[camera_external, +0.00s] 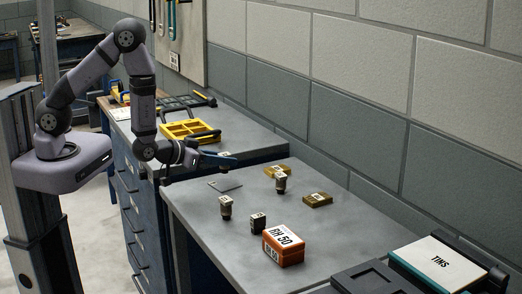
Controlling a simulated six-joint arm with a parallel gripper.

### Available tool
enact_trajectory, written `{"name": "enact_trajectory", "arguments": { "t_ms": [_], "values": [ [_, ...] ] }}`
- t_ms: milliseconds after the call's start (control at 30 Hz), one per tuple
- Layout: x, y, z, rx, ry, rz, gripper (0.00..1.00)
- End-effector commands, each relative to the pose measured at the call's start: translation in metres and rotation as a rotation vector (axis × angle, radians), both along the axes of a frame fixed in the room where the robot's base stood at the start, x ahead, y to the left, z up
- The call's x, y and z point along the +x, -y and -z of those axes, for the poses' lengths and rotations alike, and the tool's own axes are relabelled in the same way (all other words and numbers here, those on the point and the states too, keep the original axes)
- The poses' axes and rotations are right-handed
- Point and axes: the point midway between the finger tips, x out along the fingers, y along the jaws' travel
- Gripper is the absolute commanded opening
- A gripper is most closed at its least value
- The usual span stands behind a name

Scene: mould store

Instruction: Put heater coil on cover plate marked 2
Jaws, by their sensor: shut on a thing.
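My gripper (222,160) is at the end of the arm, low over the back left of the grey bench. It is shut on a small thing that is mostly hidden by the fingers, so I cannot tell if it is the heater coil. Two brass-coloured blocks with pale labels, one at the back (270,170) and one to the right (318,200), lie on the bench. A flat grey plate (225,184) lies just below the gripper in the picture. The numbers on these pieces are too small to read, so I cannot tell which is cover plate 2.
Two dark, pale-topped cylinders (226,207) (281,184) stand on the bench, the farther one close to the back brass block. A black block (258,222) and an orange box marked RH 50 (284,248) stand at the front.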

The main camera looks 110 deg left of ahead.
Motion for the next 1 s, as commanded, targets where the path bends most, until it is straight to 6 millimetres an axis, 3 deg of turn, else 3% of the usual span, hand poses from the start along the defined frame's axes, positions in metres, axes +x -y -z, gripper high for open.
{"name": "enact_trajectory", "arguments": {
  "t_ms": [300, 867, 900, 967, 1000],
  "values": [
    [0.0, 0.0, 0.029, -0.001, -0.002, -0.001, 0.0],
    [0.0, 0.0, 0.038, 0.001, 0.001, 0.0, 0.0],
    [0.0, 0.0, 0.037, 0.0, 0.0, 0.0, 0.29],
    [0.0, 0.0, 0.037, 0.0, 0.0, 0.0, 0.41],
    [0.0, 0.0, 0.037, 0.0, 0.0, 0.0, 0.41]
  ]
}}
